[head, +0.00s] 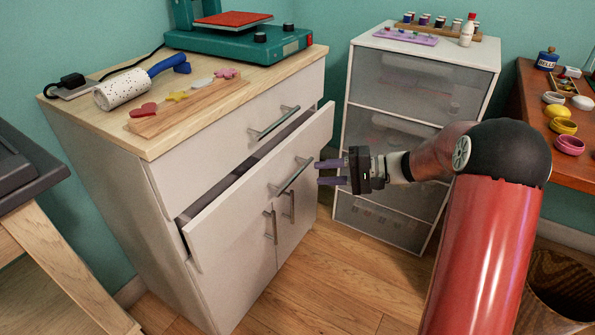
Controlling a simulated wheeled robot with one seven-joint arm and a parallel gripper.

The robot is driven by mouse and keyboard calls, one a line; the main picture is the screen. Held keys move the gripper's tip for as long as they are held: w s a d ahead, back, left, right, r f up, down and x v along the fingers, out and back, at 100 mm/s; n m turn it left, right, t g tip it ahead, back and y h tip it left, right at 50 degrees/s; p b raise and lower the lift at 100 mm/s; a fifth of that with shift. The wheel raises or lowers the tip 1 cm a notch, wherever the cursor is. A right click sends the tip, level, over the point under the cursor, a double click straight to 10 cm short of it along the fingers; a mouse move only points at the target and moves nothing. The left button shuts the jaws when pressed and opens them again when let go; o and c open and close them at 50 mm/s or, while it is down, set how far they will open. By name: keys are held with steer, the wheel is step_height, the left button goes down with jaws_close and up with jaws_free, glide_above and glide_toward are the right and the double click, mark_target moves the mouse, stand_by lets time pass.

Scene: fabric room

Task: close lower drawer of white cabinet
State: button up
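The white cabinet (160,207) with a wooden top stands at the left. Its lower drawer (250,190) is pulled out part way, leaving a dark gap above its front. The lower drawer has a metal bar handle (293,177). The upper drawer (225,128) is shut. My gripper (322,172) is to the right of the lower drawer front, its two purple fingers pointing left at it with a gap between them. The fingers look empty. I cannot tell whether they touch the drawer front.
A white unit with grey translucent drawers (420,85) stands behind my arm. A wooden table (575,130) with small jars is at the right. A dark bin (560,290) stands at the lower right. The wooden floor (345,275) before the cabinet is clear.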

mark_target(296, 173)
steer(key=x, duration=0.8)
steer(key=shift+d, duration=0.1)
jaws_close()
